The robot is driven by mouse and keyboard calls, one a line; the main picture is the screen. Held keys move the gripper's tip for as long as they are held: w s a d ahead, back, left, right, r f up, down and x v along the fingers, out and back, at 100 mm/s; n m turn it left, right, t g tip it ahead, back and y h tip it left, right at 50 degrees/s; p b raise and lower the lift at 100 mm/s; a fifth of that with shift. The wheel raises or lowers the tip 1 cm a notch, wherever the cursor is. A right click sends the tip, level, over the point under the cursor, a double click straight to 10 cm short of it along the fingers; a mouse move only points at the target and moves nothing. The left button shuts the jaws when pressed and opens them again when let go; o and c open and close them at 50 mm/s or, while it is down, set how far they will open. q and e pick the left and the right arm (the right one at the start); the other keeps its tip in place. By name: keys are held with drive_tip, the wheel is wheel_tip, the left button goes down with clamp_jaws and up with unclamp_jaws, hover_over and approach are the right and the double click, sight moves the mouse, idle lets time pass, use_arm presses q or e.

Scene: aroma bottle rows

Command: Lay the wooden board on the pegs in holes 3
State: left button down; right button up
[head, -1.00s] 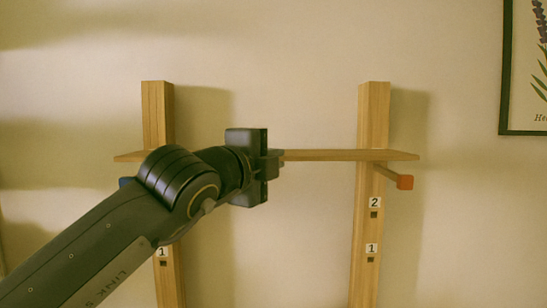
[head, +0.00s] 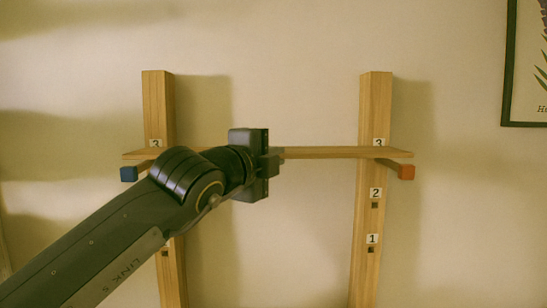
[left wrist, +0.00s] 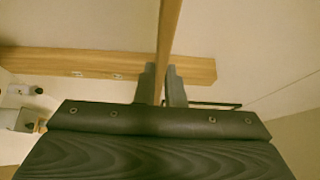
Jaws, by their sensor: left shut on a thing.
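The wooden board (head: 330,153) lies level across both upright posts, just below the labels 3. My left gripper (head: 272,165) is shut on its front edge near the middle; the left wrist view shows the board (left wrist: 169,40) edge-on between the fingers (left wrist: 162,85). The orange-ended peg (head: 406,172) sticks out of the right post under the board's right end. The blue-ended peg (head: 129,174) is under the left end, partly hidden by my arm. The board is close above the pegs; I cannot tell if it touches them. My right gripper is not in view.
The left post (head: 158,105) and right post (head: 375,105) stand against a plain wall. Holes 2 and 1 show empty on the right post; my arm hides part of the left post. A framed picture (head: 525,120) hangs at the far right.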

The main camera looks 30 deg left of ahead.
use_arm(q)
drive_tip(key=shift+f+b, duration=0.5)
drive_tip(key=shift+f, duration=0.1)
idle(0.3)
drive_tip(key=c, duration=1.5)
unclamp_jaws()
drive_tip(key=shift+o, duration=0.2)
